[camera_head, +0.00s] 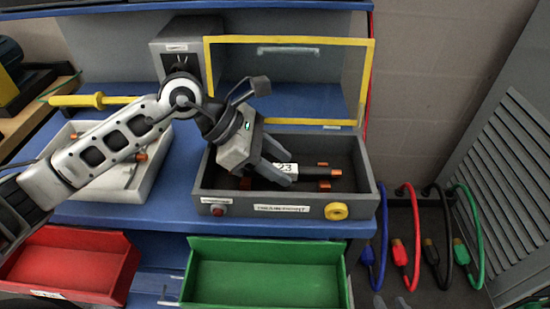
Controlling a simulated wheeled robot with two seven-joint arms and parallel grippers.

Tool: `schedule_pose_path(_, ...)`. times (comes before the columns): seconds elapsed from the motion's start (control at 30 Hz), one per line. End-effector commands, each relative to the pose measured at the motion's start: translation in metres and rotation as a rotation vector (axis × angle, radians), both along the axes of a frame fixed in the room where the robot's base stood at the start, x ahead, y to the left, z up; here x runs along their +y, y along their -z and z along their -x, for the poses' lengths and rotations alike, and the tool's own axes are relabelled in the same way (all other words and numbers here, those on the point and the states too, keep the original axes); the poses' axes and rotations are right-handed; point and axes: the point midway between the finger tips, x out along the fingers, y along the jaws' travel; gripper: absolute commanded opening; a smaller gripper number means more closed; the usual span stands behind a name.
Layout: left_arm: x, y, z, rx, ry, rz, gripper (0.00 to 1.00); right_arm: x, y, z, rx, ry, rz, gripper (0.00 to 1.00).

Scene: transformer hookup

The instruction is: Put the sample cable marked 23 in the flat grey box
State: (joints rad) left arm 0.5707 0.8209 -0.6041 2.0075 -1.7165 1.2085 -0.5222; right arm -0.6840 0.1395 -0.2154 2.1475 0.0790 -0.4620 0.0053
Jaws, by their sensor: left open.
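The flat grey box (285,220) stands open on the blue bench, its yellow-framed lid (290,40) raised at the back. The sample cable marked 23 (313,172) is inside it, a short dark piece whose white label (286,169) shows the number. Copper parts show beyond its right end and at lower left; I cannot tell which belong to the cable. My left gripper (283,168) reaches down into the box from the left, open, its fingers at the label end of the cable. The fingers hide part of that end. My right gripper is not recognisable in view.
A light grey tray (152,180) with copper-ended pieces stands left, partly behind my left arm. Red (117,262) and green (268,244) bins are in front, below the bench top. A yellow-handled tool (75,100) lies back left. Blue, red, black and green cables hang at right.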

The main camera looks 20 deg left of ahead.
Motion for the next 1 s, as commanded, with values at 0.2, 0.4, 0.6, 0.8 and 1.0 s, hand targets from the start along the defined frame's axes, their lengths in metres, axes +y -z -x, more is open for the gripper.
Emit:
schedule_pose_path(0.2,0.012,-0.012,0.002,-0.003,-0.004,-0.003,0.41,0.0,0.0,0.0,-0.001,0.0,0.004,0.29)
schedule_pose_path(0.4,0.042,-0.042,0.011,-0.004,-0.005,-0.004,0.41,0.0,0.006,0.0,0.001,0.001,-0.004,0.29)
schedule_pose_path(0.6,0.068,-0.07,0.019,-0.001,-0.002,-0.003,0.41,0.001,0.005,-0.001,-0.006,0.001,-0.013,0.29)
schedule_pose_path(0.8,0.081,-0.084,0.023,-0.001,-0.001,-0.001,0.41,0.001,0.005,-0.001,-0.007,0.003,-0.019,0.29)
schedule_pose_path(1.0,0.083,-0.087,0.024,0.0,0.0,0.0,0.41,0.002,0.005,0.0,-0.005,0.005,-0.022,0.29)
